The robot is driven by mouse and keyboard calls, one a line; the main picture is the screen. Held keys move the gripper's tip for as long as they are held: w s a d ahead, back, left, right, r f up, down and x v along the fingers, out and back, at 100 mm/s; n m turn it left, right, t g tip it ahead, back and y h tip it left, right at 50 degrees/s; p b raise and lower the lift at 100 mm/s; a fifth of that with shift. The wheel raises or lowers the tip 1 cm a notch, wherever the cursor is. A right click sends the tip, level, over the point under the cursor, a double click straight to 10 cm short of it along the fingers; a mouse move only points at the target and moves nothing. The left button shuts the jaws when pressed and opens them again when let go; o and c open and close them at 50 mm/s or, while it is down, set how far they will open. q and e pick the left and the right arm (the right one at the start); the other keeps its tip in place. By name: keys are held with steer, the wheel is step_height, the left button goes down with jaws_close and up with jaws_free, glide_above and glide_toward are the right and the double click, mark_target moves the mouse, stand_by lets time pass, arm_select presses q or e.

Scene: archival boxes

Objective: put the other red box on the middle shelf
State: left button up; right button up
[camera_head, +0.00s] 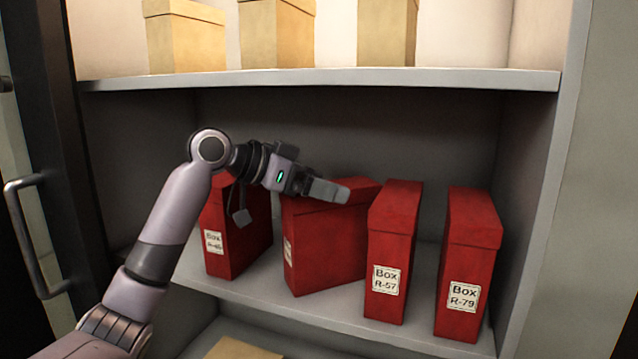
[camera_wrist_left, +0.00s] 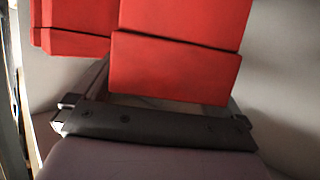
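Several red boxes stand on the middle shelf (camera_head: 330,309). The two at right are box R-57 (camera_head: 391,245) and box R-79 (camera_head: 468,255). A turned red box (camera_head: 335,250) stands left of R-57, its label mostly out of sight. A further red box (camera_head: 245,240) at left is partly behind my arm, its label hard to read. My left gripper (camera_head: 328,190) is at the top of the turned box. In the left wrist view its fingers are spread wide, with a red box (camera_wrist_left: 175,70) between or just ahead of them; contact is unclear. My right gripper is out of view.
Tan boxes (camera_head: 277,35) stand on the upper shelf (camera_head: 320,82), whose edge runs above my arm. The cabinet's right side wall (camera_head: 545,200) is close to R-79. A door with a handle (camera_head: 35,240) is at left. A tan surface shows below.

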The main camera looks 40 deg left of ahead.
arm_select(q)
steer(key=shift+a, duration=0.1)
steer(key=b+v, duration=0.1)
steer(key=v, duration=1.1)
steer(key=shift+s, duration=0.1)
